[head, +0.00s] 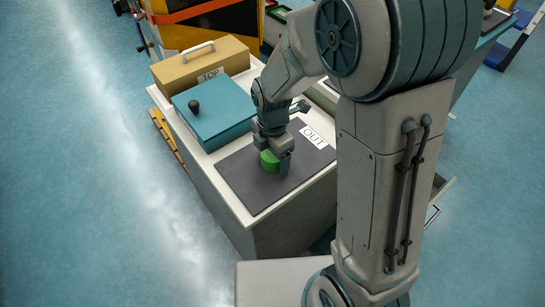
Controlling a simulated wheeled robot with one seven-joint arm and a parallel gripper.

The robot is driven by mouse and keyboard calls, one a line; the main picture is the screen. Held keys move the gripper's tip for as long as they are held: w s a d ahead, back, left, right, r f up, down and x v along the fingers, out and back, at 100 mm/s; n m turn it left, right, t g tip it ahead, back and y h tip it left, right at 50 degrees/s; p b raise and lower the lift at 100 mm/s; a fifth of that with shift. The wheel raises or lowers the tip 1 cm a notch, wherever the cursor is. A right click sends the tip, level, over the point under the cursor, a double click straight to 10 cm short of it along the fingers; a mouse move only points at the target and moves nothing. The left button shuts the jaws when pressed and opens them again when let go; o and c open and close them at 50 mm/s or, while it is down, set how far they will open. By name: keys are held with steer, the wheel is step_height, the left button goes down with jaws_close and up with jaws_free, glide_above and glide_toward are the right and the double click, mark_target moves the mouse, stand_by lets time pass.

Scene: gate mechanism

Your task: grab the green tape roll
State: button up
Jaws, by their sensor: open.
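The green tape roll (269,161) sits on the dark grey mat at the front of the cabinet top. My gripper (276,162) is right at the roll, pointing down, with one finger visible on the roll's right side. The jaws are open. The gripper body hides part of the roll, and I cannot tell whether the fingers touch it.
The dark mat (240,190) carries a white "OUT" label (313,137). Behind it stand a teal box with a black knob (213,112) and a tan box with a handle, marked "TOP" (190,70). Blue floor (80,200) lies open to the left.

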steer(key=c, duration=1.1)
